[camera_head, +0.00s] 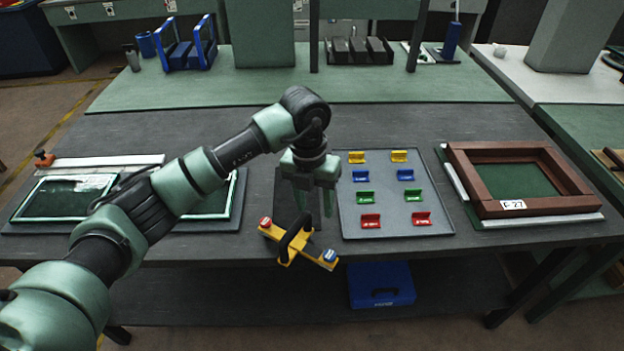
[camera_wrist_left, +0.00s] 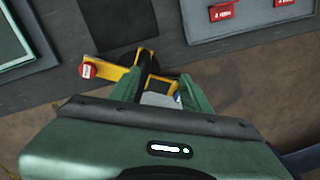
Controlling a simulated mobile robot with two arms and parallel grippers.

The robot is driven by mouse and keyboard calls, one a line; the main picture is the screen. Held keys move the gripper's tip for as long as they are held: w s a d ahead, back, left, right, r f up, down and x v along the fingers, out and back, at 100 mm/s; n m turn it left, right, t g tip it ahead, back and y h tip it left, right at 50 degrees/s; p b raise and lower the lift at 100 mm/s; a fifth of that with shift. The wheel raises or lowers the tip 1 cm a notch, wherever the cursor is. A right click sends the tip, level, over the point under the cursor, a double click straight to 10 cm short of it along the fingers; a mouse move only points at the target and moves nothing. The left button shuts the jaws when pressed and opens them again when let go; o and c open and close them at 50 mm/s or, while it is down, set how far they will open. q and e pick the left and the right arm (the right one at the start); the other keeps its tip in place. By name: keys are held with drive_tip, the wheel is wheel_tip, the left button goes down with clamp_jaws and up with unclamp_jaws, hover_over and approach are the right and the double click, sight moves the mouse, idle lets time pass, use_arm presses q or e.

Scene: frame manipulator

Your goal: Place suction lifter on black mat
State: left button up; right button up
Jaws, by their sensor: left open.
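The yellow suction lifter (camera_head: 317,256) has a black arched handle and red and blue end knobs. It lies at an angle across the table's front edge in the head view. I cannot tell whether it rests on the table or hangs clear. The black mat (camera_head: 286,190) lies behind it, partly hidden by my left gripper (camera_head: 315,205). That gripper is open and points down, just behind and above the lifter's handle. In the left wrist view the lifter (camera_wrist_left: 105,71) shows beyond and between the fingers (camera_wrist_left: 160,95), with the mat (camera_wrist_left: 118,22) farther off. My right gripper is not in view.
A grey tray (camera_head: 345,205) with several coloured clips lies right of the mat. A brown frame (camera_head: 463,168) stands at far right. Green-framed glass panels (camera_head: 65,197) lie on the left, partly behind my arm. A blue case (camera_head: 380,287) sits on the lower shelf.

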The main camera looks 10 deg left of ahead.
sight(307, 218)
use_arm(q)
drive_tip(key=shift+w+a+r+y, duration=0.2)
drive_tip(key=shift+w+a+y, duration=0.25)
drive_tip(key=shift+a, duration=0.25)
drive_tip(key=shift+w+a+r, duration=0.1)
drive_tip(key=shift+w+a, duration=0.1)
drive_tip(key=shift+a, duration=0.05)
drive_tip(key=shift+a+r, duration=0.1)
drive_tip(key=shift+s, duration=0.2)
wheel_tip(307, 218, down, 7)
drive_tip(key=shift+r+p, duration=0.15)
drive_tip(key=shift+p, duration=0.95)
drive_tip(key=shift+f, duration=0.55)
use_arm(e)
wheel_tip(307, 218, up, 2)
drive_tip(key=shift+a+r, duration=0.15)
